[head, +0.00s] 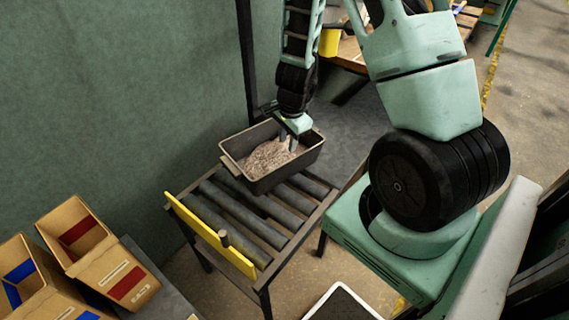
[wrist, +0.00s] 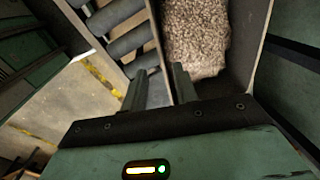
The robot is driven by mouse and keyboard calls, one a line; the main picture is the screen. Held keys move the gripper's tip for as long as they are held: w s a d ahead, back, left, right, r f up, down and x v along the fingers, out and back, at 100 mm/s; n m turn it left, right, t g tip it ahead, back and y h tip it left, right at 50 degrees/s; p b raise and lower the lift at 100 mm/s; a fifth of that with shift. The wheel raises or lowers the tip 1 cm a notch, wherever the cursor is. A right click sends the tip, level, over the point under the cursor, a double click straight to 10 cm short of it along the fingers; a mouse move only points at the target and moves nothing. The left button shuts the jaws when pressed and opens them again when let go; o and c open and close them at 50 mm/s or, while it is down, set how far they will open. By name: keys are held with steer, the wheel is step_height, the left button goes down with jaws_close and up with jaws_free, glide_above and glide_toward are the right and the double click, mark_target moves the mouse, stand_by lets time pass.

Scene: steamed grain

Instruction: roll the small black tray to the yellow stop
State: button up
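The small black tray (head: 291,173) is a dark, deep rectangular tray holding pale grain (head: 266,160). It sits at the far end of a roller table. The yellow stop (head: 209,236) is a flat bar across the table's near-left end, with bare rollers between it and the tray. My gripper (head: 289,141) points down over the tray's far-right part. In the wrist view its fingers (wrist: 160,82) are apart, with a tray wall (wrist: 158,38) showing between them and grain to the right. I cannot tell whether either finger touches the wall.
The rollers (head: 236,216) are clear between tray and stop. Cardboard bins (head: 98,255) with red and blue marks are at lower left. A green wall (head: 120,90) runs behind the table. A white-edged dark panel (head: 341,304) shows at the bottom.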

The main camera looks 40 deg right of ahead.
mark_target(284, 173)
steer(key=f, duration=0.4)
steer(key=w+f+b, duration=0.1)
steer(key=f, duration=0.4)
steer(key=f+b, duration=0.1)
steer(key=f, duration=0.4)
steer(key=shift+w+d+f, duration=0.1)
steer(key=shift+w, duration=0.3)
jaws_close()
stand_by(0.5)
steer(key=shift+s+a+b, duration=0.45)
steer(key=shift+s+a, duration=0.2)
steer(key=shift+a, duration=0.35)
steer(key=shift+s+a+b, duration=0.5)
steer(key=shift+s+a, duration=0.1)
steer(key=shift+a, duration=0.4)
steer(key=shift+s+a+b, duration=0.45)
steer(key=shift+s+a, duration=0.2)
steer(key=shift+a, duration=0.5)
steer(key=s+a+b, duration=0.2)
steer(key=s+a, duration=0.1)
steer(key=a, duration=0.2)
steer(key=shift+s+a, duration=0.35)
stand_by(0.5)
steer(key=shift+s+a, duration=0.1)
